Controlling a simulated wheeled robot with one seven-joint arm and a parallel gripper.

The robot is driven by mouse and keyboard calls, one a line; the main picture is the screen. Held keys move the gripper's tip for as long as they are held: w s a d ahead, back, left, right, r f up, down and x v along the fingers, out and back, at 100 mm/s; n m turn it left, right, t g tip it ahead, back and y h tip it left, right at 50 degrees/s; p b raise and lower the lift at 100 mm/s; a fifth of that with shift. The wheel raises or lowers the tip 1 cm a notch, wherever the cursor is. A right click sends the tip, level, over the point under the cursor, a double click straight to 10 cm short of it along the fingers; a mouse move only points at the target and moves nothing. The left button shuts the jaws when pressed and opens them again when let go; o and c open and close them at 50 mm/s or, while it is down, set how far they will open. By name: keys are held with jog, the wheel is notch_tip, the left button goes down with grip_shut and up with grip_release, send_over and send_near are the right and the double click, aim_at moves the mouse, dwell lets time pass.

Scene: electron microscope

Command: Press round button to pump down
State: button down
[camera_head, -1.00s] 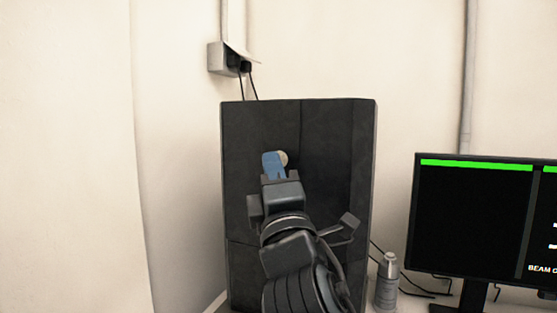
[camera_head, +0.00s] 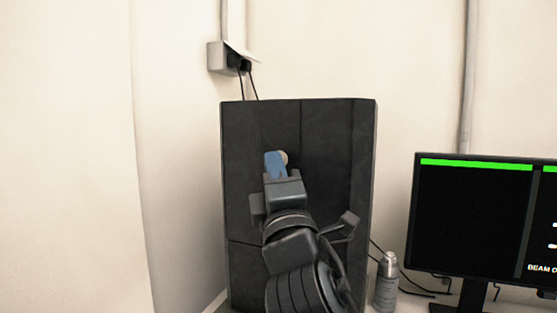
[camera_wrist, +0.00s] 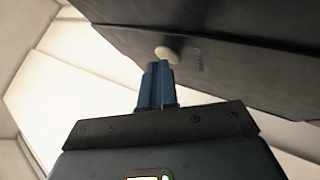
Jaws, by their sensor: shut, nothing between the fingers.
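The round button (camera_head: 284,157) is a small pale disc on the upper front of a tall black cabinet (camera_head: 335,130). In the head view my gripper (camera_head: 274,157) partly covers it. In the wrist view the button (camera_wrist: 167,54) stands out from the dark panel as a pale round knob. My gripper's blue fingers (camera_wrist: 157,68) are shut with nothing between them. Their tips are at the lower left edge of the button in that view, very close to it. I cannot tell whether they touch it.
A monitor (camera_head: 480,225) with a green bar stands at the right. A metal flask (camera_head: 387,282) stands between it and the cabinet, with cables behind. A wall box (camera_head: 222,58) with plugs is above the cabinet. The wall at left is bare.

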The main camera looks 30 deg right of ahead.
jog(key=shift+s+a, duration=0.45)
jog(key=shift+a, duration=0.15)
jog(key=s+a, duration=0.1)
jog(key=a, duration=0.1)
jog(key=s+a+b, duration=0.1)
jog(key=s+a, duration=0.1)
dwell(0.6)
dwell(0.6)
